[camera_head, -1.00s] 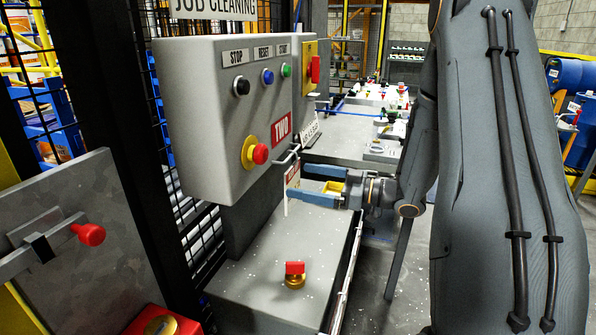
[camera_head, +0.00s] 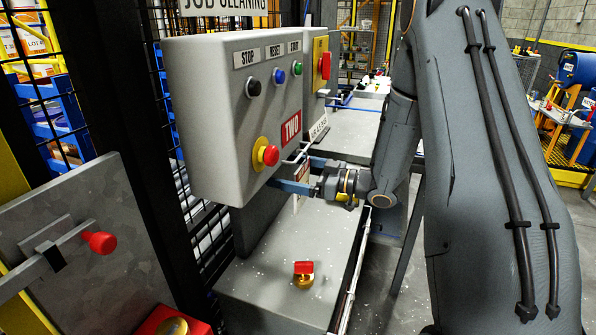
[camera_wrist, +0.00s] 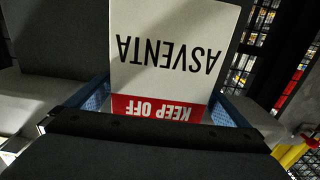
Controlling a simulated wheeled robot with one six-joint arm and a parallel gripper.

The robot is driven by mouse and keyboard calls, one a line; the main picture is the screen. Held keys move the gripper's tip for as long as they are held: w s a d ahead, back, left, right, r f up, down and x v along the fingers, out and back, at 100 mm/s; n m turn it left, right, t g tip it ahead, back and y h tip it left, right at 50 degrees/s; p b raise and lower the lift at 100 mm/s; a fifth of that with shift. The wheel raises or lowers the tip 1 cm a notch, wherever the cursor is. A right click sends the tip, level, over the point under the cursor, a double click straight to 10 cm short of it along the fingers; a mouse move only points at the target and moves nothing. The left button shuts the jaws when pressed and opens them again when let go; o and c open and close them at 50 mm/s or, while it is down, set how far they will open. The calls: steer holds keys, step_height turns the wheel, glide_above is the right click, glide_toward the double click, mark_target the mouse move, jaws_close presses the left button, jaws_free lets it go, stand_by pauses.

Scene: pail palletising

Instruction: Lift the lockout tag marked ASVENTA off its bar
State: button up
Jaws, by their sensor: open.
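The ASVENTA tag (camera_wrist: 165,50) is white with a red KEEP OFF band and reads upside down in the wrist view. In the head view only a small part of the tag (camera_head: 302,173) shows, hanging below the grey bar (camera_head: 297,153) at the control box's lower right edge. My gripper (camera_wrist: 160,105) is open, with one blue finger on each side of the tag. The gripper (camera_head: 298,174) also shows in the head view, just below the bar. The bar is out of the wrist view, and I cannot tell whether a finger touches the tag.
The grey control box (camera_head: 215,120) with buttons and a red TWO label stands close to my gripper. A red-topped brass padlock (camera_head: 303,274) sits on the grey ledge (camera_head: 275,305) below. A red-knobbed lever (camera_head: 98,242) is at left. Black mesh fencing stands behind.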

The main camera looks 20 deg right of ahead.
mark_target(304, 165)
steer(key=c, duration=0.9)
steer(key=shift+r+p, duration=0.95)
steer(key=shift+r, duration=0.3)
steer(key=shift+c, duration=0.2)
steer(key=shift+d, duration=0.1)
steer(key=shift+p+v, duration=0.95)
steer(key=shift+v, duration=2.5)
